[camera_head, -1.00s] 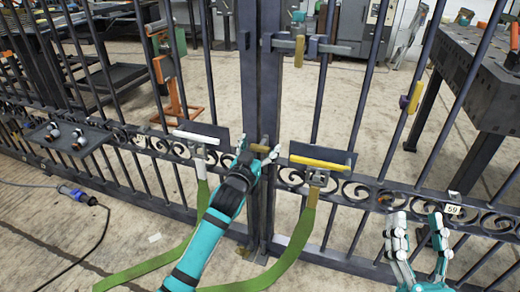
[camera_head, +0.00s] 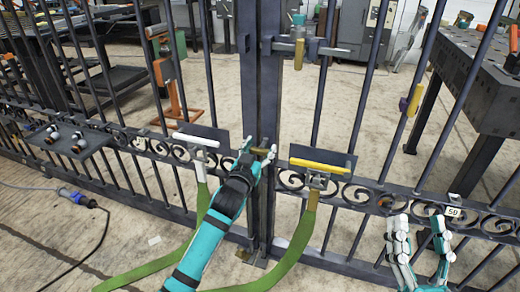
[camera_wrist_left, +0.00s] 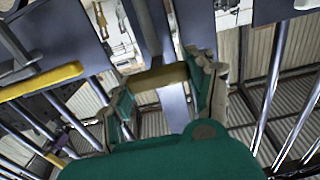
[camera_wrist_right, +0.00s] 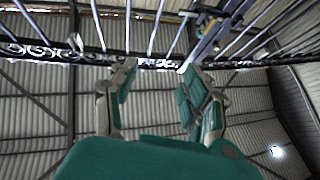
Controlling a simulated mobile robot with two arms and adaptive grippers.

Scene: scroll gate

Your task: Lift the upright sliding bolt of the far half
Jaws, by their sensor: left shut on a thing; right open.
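The dark metal gate has a centre post (camera_head: 258,75), with an upright bolt beside it. A brass-coloured handle (camera_head: 263,146) of the bolt is at mid height on the post. My left gripper (camera_head: 257,154) is shut on this handle. In the left wrist view the brass-coloured bar (camera_wrist_left: 158,77) lies crosswise between the left fingers. The fingers and palm hide part of the bolt, and I cannot tell how high its rod stands. My right gripper (camera_head: 420,232) is open and empty at the lower right, apart from the gate. It also shows in the right wrist view (camera_wrist_right: 158,80).
A yellow bar handle (camera_head: 320,165) with a green strap (camera_head: 295,245) is right of the post. A white bar handle (camera_head: 196,139) with another strap is left. A latch (camera_head: 299,45) sits higher up. A dark table (camera_head: 485,80) stands behind the gate at the right.

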